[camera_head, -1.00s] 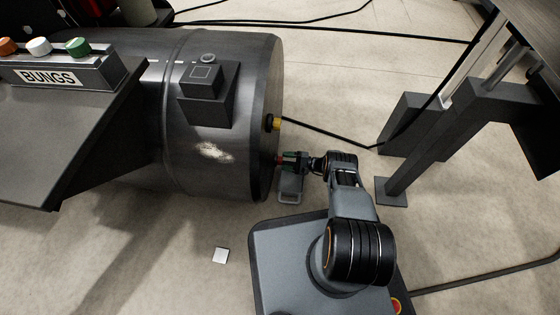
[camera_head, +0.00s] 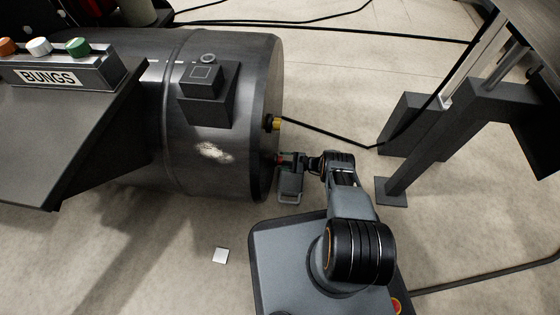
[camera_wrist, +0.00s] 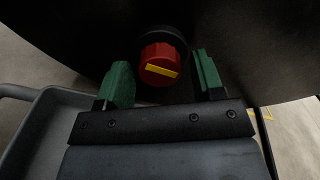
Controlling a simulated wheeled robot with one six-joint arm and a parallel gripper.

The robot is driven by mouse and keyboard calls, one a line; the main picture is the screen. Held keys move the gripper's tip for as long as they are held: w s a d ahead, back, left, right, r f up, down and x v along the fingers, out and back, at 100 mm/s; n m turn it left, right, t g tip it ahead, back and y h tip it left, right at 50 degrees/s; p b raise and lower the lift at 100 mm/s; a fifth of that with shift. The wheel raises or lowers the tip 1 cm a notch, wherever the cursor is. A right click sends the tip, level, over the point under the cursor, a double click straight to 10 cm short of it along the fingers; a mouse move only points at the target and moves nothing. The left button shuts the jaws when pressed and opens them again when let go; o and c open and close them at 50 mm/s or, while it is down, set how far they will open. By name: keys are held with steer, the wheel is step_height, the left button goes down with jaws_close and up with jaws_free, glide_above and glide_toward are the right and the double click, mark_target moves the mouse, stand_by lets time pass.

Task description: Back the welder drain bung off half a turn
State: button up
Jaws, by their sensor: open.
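The drain bung (camera_wrist: 160,65) is a red ribbed knob with a yellow bar across its face, set low in the dark end of the float drum (camera_head: 215,140). In the wrist view the yellow bar lies nearly level, its right end slightly lower. My gripper (camera_wrist: 163,82) is open, with one green finger on each side of the bung and a visible gap at both. In the head view my gripper (camera_head: 284,159) is at the drum's right end, and the bung there is mostly hidden.
A dark stand (camera_head: 430,130) is at right. A rack marked BUNGS (camera_head: 60,75) holds orange, white and green bungs.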

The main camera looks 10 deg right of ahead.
steer(key=m, duration=1.8)
steer(key=shift+m, duration=0.4)
steer(key=shift+c, duration=0.3)
steer(key=c, duration=0.7)
steer(key=n, duration=1.2)
